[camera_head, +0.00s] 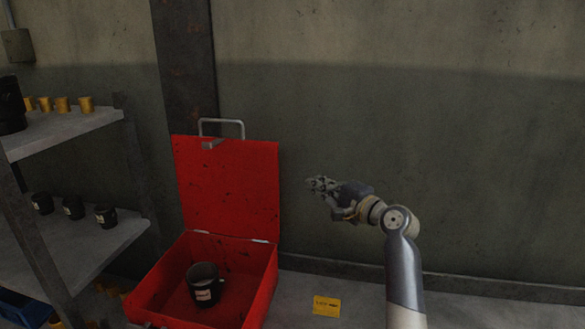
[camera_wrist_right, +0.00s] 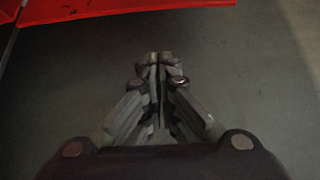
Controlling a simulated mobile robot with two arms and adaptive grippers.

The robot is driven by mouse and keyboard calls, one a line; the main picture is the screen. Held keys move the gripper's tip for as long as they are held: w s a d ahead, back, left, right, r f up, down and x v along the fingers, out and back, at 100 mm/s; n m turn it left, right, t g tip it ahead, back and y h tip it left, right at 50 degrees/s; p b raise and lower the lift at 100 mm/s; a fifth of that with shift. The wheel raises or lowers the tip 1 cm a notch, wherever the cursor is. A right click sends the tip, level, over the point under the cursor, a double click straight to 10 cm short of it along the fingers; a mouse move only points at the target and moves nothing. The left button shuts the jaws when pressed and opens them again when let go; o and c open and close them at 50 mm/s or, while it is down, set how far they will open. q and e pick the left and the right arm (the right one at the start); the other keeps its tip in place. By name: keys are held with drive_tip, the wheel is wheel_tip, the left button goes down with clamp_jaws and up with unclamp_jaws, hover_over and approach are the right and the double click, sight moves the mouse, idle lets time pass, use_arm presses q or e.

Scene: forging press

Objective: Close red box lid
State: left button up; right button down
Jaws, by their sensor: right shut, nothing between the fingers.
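The red box (camera_head: 262,285) stands open, its lid (camera_head: 228,188) upright at the back with a grey metal handle (camera_head: 221,124) on its top edge. A dark mug (camera_head: 204,286) with a white label is inside the box. My right gripper (camera_head: 318,183) is to the right of the raised lid, apart from it. In the right wrist view my right gripper (camera_wrist_right: 159,60) is shut and empty, its fingertips together. A red edge of the box or lid (camera_wrist_right: 120,8) crosses the top of that view. My left gripper is not in view.
A grey shelf unit (camera_head: 70,130) stands on the left, with yellow cups (camera_head: 62,104) on top and dark mugs (camera_head: 73,207) below. A yellow label (camera_head: 326,306) lies right of the box. A concrete wall (camera_head: 450,120) is behind.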

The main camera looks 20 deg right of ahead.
drive_tip(key=p+x, duration=0.3)
drive_tip(key=x, duration=0.7)
use_arm(q)
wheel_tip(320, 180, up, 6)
drive_tip(key=p, duration=0.3)
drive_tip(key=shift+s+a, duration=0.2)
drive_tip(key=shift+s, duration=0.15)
use_arm(e)
drive_tip(key=s+a, duration=0.2)
drive_tip(key=s, duration=0.1)
drive_tip(key=shift+s+a+r, duration=0.2)
drive_tip(key=shift+s+r, duration=0.1)
drive_tip(key=shift+r, duration=0.1)
drive_tip(key=shift+w, duration=0.1)
